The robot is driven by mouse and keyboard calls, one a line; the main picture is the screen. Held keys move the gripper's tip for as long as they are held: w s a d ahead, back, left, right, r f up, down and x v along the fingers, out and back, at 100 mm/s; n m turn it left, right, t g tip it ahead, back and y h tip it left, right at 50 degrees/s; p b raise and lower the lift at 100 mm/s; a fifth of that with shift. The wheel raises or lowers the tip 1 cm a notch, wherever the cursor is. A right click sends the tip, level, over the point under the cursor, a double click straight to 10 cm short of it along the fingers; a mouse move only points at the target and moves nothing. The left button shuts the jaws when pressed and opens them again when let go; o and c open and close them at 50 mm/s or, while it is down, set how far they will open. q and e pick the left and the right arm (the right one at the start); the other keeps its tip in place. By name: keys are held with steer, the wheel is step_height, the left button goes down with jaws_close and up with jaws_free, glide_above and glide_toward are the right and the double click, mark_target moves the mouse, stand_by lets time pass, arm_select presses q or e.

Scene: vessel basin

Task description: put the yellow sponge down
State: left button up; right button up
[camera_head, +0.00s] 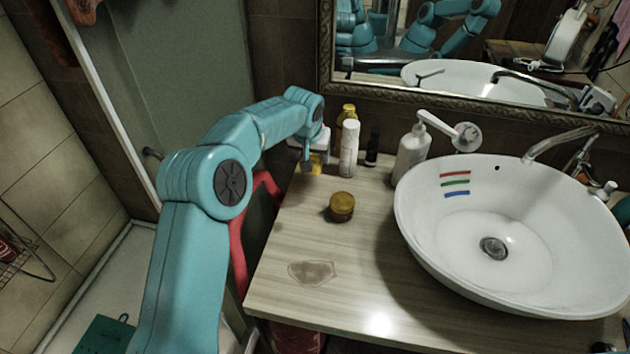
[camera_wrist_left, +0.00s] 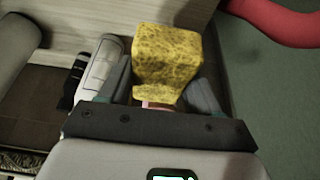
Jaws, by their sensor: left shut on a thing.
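The yellow sponge (camera_wrist_left: 168,55) is held between the two fingers of my left gripper (camera_wrist_left: 163,88) in the left wrist view. Its porous block sticks out beyond the fingertips. In the head view my left gripper (camera_head: 309,160) is at the back left corner of the counter, beside the bottles. Only a small yellow patch of the sponge (camera_head: 316,163) shows there, the rest hidden by the gripper. I cannot tell whether the sponge touches the counter. My right gripper is not in view.
The wooden counter (camera_head: 290,240) has free room at its front left, around a brownish stain (camera_head: 312,272). A red curved thing (camera_head: 238,240) is left of the counter.

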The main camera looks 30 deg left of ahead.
mark_target(313, 184)
arm_select(q)
steer(key=f, duration=0.5)
steer(key=f+p, duration=0.1)
steer(key=f, duration=0.2)
steer(key=shift+s, duration=0.35)
steer(key=shift+d, duration=0.15)
steer(key=shift+w, duration=0.1)
steer(key=shift+f, duration=0.2)
steer(key=o, duration=0.9)
steer(key=shift+r, duration=0.15)
